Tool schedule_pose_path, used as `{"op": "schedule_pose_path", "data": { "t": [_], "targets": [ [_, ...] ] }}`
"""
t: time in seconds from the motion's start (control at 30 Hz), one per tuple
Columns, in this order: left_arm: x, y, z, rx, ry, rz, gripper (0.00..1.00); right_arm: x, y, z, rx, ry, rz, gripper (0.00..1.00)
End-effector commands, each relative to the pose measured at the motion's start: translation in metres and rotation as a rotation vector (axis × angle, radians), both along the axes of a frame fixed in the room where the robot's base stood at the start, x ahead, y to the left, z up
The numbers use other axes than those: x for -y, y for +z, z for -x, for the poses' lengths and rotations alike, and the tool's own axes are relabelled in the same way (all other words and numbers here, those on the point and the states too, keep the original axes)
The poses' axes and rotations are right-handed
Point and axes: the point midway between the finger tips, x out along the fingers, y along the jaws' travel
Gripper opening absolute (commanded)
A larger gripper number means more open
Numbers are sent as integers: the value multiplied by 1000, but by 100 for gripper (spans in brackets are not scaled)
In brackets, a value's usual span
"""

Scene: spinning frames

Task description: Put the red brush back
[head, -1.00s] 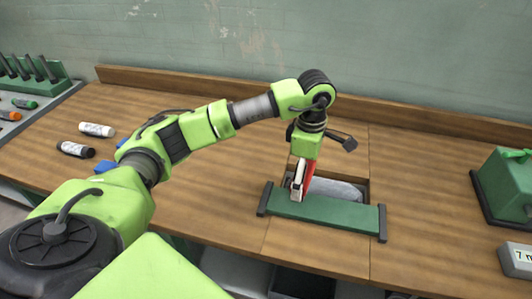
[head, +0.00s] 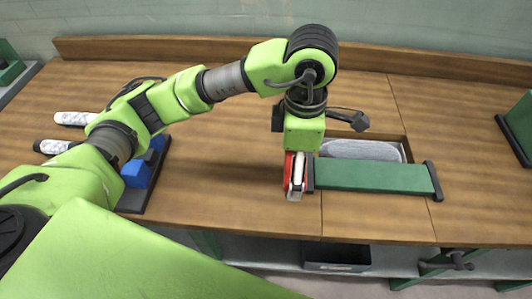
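My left gripper (head: 296,186) points down over the wooden bench, at the left end of the green bar. It looks shut on the red brush (head: 289,168), whose red sides show around the pale finger. Most of the brush is hidden by the gripper, and I cannot tell whether it touches the bench. My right gripper is not in view.
A green bar (head: 375,177) with dark ends lies before a bench recess holding a grey rounded object (head: 360,150). A blue object on a dark base (head: 137,174) sits left, partly behind my arm. Two white-and-black cylinders (head: 75,118) lie beyond. Bench between is clear.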

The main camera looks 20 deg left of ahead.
Motion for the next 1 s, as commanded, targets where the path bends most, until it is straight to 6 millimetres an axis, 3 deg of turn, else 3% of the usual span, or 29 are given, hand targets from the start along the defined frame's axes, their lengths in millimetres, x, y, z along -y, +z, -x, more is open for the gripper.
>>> {"op": "schedule_pose_path", "data": {
  "t": [0.2, 0.43, 0.63, 1.0],
  "targets": [
    [-33, -23, -43, -8, 9, 0, 62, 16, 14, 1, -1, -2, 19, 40],
    [-57, -60, -77, -7, 5, 0, 62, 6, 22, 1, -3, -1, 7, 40],
    [-65, -79, -90, -2, 3, 0, 62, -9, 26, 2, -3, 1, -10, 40],
    [-70, -117, -97, -3, 2, 0, 62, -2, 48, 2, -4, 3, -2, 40]
  ]
}}
